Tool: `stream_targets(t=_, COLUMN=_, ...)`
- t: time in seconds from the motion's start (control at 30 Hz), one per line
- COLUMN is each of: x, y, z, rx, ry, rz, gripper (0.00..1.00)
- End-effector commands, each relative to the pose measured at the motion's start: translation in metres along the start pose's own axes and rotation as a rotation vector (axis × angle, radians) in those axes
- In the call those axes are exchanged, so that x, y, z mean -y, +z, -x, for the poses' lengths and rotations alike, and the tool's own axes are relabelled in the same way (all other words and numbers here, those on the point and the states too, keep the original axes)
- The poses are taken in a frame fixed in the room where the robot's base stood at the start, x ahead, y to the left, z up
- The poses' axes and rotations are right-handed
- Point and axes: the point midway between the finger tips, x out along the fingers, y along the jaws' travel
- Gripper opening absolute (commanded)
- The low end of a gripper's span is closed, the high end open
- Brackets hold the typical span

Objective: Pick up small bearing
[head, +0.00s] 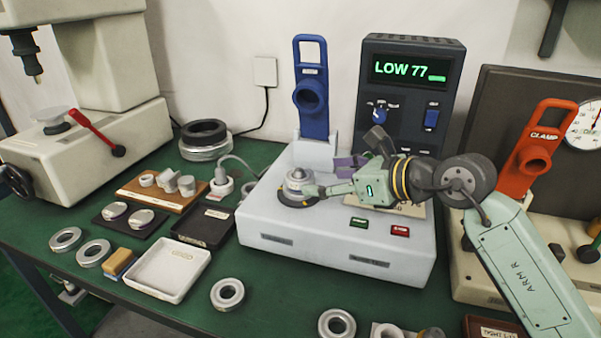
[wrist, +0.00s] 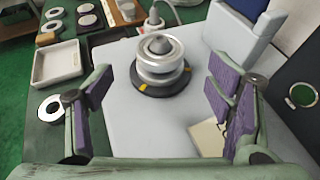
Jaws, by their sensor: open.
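A silver bearing ring (wrist: 160,66) sits around a grey cone-topped hub on a round black base with yellow marks, on top of the white tester (head: 335,245). The same ring shows in the head view (head: 298,186). It looks like the small bearing, but I cannot be sure. My gripper (wrist: 160,88) is open and empty, with one purple-padded finger to each side of the hub and nearer the camera. In the head view my gripper (head: 316,190) is just right of the hub; whether it touches is hidden.
The tester's display (head: 408,71) reads LOW 77. A blue handle (head: 312,118) stands behind the hub. Loose rings (head: 228,293) lie on the green table. A white tray (head: 168,272) and a black tray (head: 203,228) stand left of the tester.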

Motion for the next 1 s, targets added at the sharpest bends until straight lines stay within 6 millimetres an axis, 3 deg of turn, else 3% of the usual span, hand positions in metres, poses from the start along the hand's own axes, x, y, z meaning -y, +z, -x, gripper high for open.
stream_targets(t=0.17, x=-0.001, y=0.003, z=-0.013, rx=0.001, ry=0.001, rz=0.000, gripper=0.74)
stream_targets(t=0.5, x=-0.001, y=0.008, z=-0.057, rx=0.002, ry=0.001, rz=-0.002, gripper=0.74)
stream_targets(t=0.77, x=0.000, y=0.006, z=-0.060, rx=0.003, ry=-0.001, rz=-0.002, gripper=0.74)
stream_targets(t=1.0, x=0.000, y=0.006, z=-0.060, rx=0.003, ry=-0.001, rz=-0.001, gripper=0.59)
